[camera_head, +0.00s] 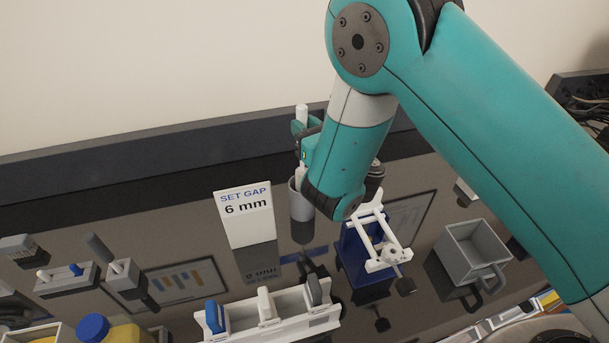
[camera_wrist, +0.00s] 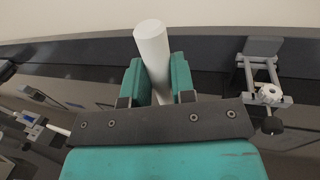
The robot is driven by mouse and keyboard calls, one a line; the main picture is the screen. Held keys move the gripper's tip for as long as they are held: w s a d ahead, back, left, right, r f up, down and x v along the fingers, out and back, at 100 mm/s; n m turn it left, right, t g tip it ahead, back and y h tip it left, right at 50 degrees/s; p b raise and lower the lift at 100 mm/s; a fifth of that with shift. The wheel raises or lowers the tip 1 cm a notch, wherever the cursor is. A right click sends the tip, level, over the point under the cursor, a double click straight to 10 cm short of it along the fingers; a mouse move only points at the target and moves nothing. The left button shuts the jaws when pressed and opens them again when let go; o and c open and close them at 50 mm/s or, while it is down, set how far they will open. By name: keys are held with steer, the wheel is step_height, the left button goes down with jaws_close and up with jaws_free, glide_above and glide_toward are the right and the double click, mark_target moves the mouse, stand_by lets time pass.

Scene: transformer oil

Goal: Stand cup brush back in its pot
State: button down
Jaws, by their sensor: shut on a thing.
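My gripper (camera_head: 304,150) is shut on the white handle of the cup brush (camera_head: 301,114). In the wrist view the handle (camera_wrist: 152,50) rises between the green jaws of my gripper (camera_wrist: 157,85). A grey pot (camera_head: 299,203) stands directly below the gripper, partly behind my arm. The lower part of the brush is hidden by the gripper and the pot's wall, so I cannot tell how deep it sits in the pot.
A "SET GAP 6 mm" sign (camera_head: 245,214) stands just left of the pot. A blue stand with a white frame (camera_head: 379,243) is to the right, with a grey mug (camera_head: 471,252) beyond. A rack (camera_head: 275,316) with several tools is in front. A dark wall (camera_head: 150,154) runs behind.

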steer(key=shift+f+b, duration=3.15)
steer(key=shift+f, duration=0.95)
steer(key=c, duration=1)
jaws_free()
steer(key=shift+o, duration=0.2)
steer(key=shift+r, duration=0.1)
